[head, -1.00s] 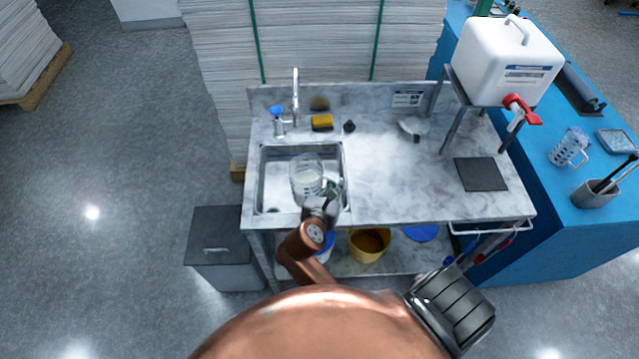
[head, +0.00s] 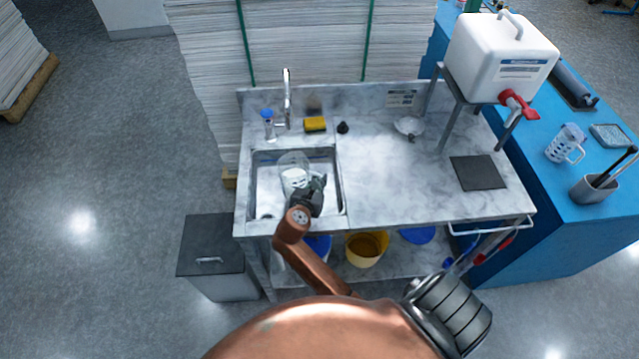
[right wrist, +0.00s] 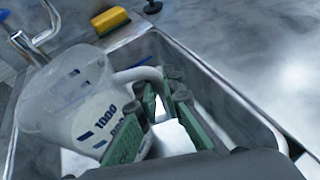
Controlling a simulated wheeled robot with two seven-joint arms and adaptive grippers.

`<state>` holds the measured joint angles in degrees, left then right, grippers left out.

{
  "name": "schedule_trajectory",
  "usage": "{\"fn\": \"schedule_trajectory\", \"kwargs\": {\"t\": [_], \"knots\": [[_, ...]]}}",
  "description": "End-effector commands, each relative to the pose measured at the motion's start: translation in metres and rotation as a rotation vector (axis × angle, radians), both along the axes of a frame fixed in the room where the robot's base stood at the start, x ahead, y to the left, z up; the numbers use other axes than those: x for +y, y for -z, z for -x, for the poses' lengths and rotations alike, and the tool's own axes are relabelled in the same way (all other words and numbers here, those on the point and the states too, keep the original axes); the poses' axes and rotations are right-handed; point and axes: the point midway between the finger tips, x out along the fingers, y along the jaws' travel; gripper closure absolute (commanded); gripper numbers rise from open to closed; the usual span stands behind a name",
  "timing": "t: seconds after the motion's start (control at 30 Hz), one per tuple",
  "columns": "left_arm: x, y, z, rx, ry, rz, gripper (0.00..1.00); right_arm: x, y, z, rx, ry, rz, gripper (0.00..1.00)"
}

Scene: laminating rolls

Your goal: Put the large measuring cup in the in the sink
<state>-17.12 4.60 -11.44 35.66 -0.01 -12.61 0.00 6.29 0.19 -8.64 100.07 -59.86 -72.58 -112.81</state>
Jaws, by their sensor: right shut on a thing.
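The large measuring cup (head: 292,172) is clear, with dark markings. In the head view it is within the outline of the sink (head: 342,192). In the right wrist view the cup (right wrist: 72,108) shows its 1000 mark and looks tilted beside the sink's far wall; I cannot tell whether it touches the bottom. My right gripper (head: 316,184) is shut on its handle, and its green fingers (right wrist: 160,112) hide part of the handle in the right wrist view. My left gripper is not in view.
A tap (head: 287,100), a blue-capped bottle (head: 268,126) and a yellow sponge (head: 315,125) stand behind the sink. The counter right of it (head: 385,180) is mostly clear. A white water container (head: 500,55) stands on a rack; another clear cup (head: 562,143) is on the blue table.

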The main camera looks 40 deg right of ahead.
Motion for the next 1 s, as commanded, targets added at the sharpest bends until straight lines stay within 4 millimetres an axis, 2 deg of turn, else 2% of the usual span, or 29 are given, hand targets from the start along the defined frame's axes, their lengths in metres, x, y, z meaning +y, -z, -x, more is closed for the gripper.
{"fn": "schedule_trajectory", "kwargs": {"t": [0.03, 0.1, 0.5, 0.53, 0.77, 1.0], "knots": [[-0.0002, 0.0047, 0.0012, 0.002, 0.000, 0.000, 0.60, -0.0001, 0.0089, 0.0000, 0.000, 0.000, 0.002, 1.00], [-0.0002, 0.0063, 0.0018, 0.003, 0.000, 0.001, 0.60, 0.0002, 0.0142, -0.0004, -0.001, -0.001, 0.001, 1.00], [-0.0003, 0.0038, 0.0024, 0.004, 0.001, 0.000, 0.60, 0.0001, 0.0158, -0.0004, -0.004, -0.001, 0.002, 1.00], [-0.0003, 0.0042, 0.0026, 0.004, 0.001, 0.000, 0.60, 0.0001, 0.0181, 0.0005, 0.001, 0.000, 0.001, 0.90], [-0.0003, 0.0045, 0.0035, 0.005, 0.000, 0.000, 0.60, 0.0000, 0.0185, 0.0005, 0.002, 0.001, 0.000, 0.75], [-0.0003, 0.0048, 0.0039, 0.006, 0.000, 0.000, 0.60, 0.0001, 0.0185, 0.0007, 0.002, 0.001, 0.000, 0.75]]}}
